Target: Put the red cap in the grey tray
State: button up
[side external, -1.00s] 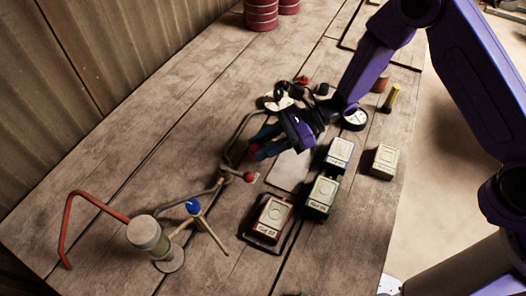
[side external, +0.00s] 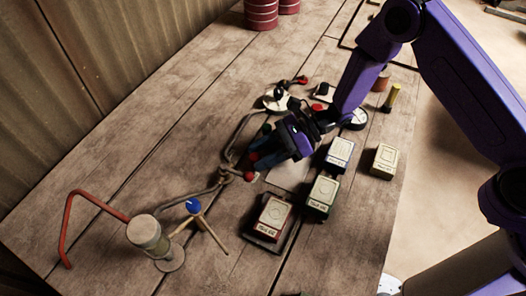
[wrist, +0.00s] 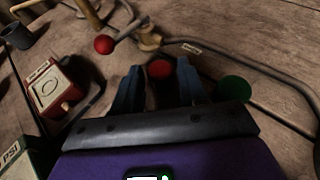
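The red cap (wrist: 160,69) shows in the wrist view between the fingertips of my gripper (wrist: 160,80), close to both blue fingers. The fingers are spread apart; I cannot tell whether they touch the cap. In the side view my gripper (side external: 258,163) is low over the table, pointing left, and its fingers hide the cap. A flat pale grey rectangle (side external: 290,178), possibly the grey tray, lies partly hidden beneath my gripper.
A green round piece (wrist: 233,90) is beside the right finger. Labelled boxes (side external: 322,196) stand at right, one red box (side external: 272,217) in front. A blue-topped tripod (side external: 194,206) stands left.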

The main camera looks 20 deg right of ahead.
jog(key=shift+r, duration=0.2)
jog(key=v, duration=1.2)
jog(key=shift+f, duration=0.1)
